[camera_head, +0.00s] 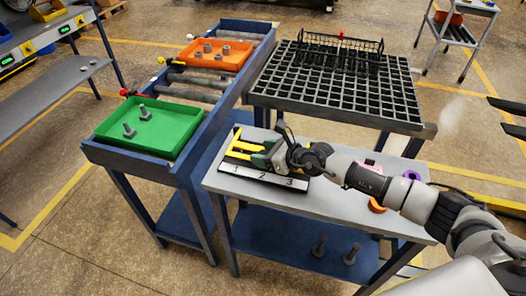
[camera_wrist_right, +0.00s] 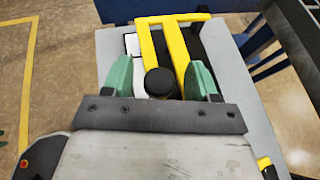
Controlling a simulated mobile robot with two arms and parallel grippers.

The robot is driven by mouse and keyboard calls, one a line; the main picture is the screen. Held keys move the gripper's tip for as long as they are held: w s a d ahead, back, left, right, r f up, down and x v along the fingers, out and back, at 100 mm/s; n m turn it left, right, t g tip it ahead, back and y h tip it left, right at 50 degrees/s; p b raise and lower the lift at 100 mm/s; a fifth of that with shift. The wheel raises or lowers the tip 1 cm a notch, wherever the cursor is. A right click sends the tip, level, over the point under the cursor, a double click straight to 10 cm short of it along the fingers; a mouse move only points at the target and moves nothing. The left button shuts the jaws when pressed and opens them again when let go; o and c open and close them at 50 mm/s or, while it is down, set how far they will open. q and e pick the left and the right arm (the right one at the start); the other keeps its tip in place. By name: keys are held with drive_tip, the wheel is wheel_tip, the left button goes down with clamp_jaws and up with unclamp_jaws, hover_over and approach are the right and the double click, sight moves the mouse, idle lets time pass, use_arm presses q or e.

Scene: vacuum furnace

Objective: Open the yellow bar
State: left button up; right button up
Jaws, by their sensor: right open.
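The yellow bar (camera_head: 240,144) is a U-shaped frame on a black fixture (camera_head: 243,173) at the left of the grey table. White panels marked 1, 2 and 3 run along the fixture's front. In the right wrist view the yellow bar (camera_wrist_right: 174,45) has two long legs joined by a crosspiece at the far end. My right gripper (camera_head: 261,155) is over the fixture at the bar's near end. Its green fingers (camera_wrist_right: 161,75) are apart, one on each side of the bar's legs, with a black round knob (camera_wrist_right: 159,82) between them. Contact with the bar is unclear. My left gripper is out of view.
A black grid table (camera_head: 330,95) with a wire basket (camera_head: 340,50) stands behind. At left, a blue roller conveyor holds a green tray (camera_head: 112,137) and an orange tray (camera_head: 237,62) with bolts. Purple and orange rings lie near my right arm on the grey table (camera_head: 330,208).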

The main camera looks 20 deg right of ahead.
drive_tip(key=shift+w+a+f, duration=0.1)
drive_tip(key=shift+w+a, duration=0.05)
clamp_jaws()
idle(0.4)
